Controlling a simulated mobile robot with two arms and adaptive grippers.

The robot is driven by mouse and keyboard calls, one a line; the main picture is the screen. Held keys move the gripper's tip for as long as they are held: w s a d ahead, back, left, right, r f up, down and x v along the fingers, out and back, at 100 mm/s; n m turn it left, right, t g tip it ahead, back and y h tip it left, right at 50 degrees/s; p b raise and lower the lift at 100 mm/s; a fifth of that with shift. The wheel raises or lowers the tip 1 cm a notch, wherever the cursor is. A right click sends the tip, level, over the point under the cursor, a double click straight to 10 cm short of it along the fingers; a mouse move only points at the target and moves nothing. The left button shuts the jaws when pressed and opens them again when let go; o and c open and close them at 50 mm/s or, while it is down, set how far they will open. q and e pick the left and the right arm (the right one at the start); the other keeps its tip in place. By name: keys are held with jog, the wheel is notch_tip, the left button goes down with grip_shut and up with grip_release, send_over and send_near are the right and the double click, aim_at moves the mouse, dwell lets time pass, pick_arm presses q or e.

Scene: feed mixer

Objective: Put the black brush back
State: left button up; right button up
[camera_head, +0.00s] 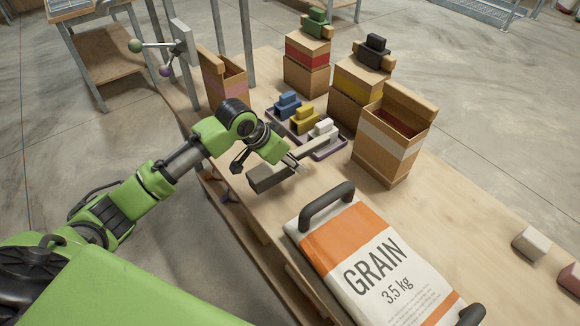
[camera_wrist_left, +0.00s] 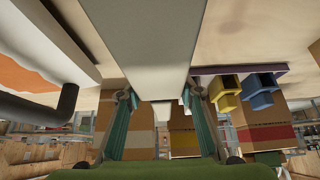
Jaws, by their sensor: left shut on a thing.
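My left gripper (camera_head: 290,163) is over the near left part of the bench, shut on a long grey-brown brush (camera_head: 268,181). Its block end lies toward the bench's left edge and its slim handle points toward the tray. I cannot make out bristles, nor whether it touches the bench. In the left wrist view the brush (camera_wrist_left: 158,40) is a broad grey strip between the two fingers (camera_wrist_left: 158,98). My right gripper is not in view.
A grain bag (camera_head: 365,255) with dark handles lies at the front. A purple-edged tray (camera_head: 325,156) holds blue, yellow and white scoop-like pieces. Banded boxes (camera_head: 390,150) stand behind. A knobbed bracket (camera_head: 180,45) is at the left.

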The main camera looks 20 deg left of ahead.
pick_arm(q)
jog(key=shift+w+a+f, duration=0.3)
jog(key=shift+w+f, duration=0.5)
jog(key=shift+f, duration=0.15)
jog(key=shift+w+a+f, duration=0.2)
jog(key=shift+w+f, duration=0.2)
jog(key=shift+f, duration=0.1)
notch_tip(320, 180, down, 2)
jog(key=shift+f+p, duration=0.1)
jog(key=shift+p, duration=0.4)
jog(key=shift+f, duration=0.45)
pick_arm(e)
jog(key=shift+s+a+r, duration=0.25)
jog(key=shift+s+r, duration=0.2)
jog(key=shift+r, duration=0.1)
pick_arm(q)
jog(key=shift+f, duration=0.1)
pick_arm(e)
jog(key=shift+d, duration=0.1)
pick_arm(q)
jog(key=o, duration=1)
jog(key=shift+f, duration=0.1)
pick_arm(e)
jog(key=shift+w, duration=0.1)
